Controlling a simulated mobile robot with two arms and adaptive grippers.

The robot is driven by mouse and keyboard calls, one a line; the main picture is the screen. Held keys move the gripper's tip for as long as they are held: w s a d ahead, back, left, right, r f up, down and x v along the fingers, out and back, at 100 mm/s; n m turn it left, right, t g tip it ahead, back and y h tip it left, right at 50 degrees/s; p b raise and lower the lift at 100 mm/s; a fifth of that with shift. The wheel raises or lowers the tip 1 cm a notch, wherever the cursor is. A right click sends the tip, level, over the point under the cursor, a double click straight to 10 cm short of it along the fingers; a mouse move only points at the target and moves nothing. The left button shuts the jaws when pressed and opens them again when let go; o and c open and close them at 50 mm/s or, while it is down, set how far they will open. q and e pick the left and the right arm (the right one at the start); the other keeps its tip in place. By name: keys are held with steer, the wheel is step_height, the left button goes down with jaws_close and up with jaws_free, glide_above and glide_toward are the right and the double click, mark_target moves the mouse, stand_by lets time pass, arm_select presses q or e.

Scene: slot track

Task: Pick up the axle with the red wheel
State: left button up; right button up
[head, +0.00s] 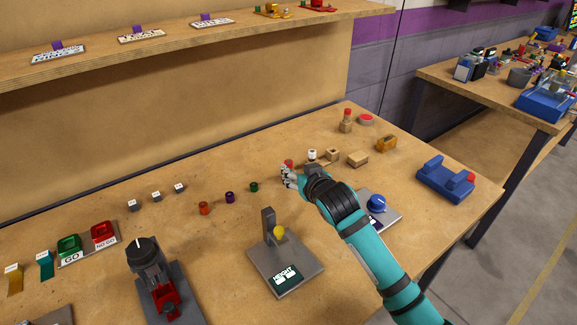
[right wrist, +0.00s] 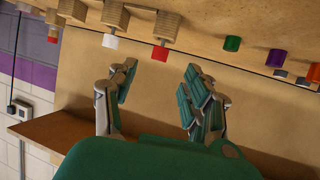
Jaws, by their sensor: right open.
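The red wheel (head: 288,163) shows just behind my right gripper (head: 290,174) in the head view, and the gripper hides what is below it. In the right wrist view, the red wheel (right wrist: 160,53) sits at the end of a wooden piece (right wrist: 166,24). It lies beyond the fingertips, roughly in line with the gap between them. My right gripper (right wrist: 160,92) is open, with nothing between its fingers. The axle itself is hard to make out. My left gripper is not in view.
A white wheel (head: 312,154) stands close by, near wooden blocks (head: 357,159). Green (head: 254,187), purple (head: 229,197) and orange (head: 204,208) pieces lie to the left. A height gauge (head: 284,270) stands nearer the front. Another red-topped piece (head: 347,113) is farther back.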

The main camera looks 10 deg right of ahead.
mark_target(290, 164)
steer(key=shift+x, duration=3.25)
steer(key=shift+c, duration=0.4)
steer(key=c, duration=0.9)
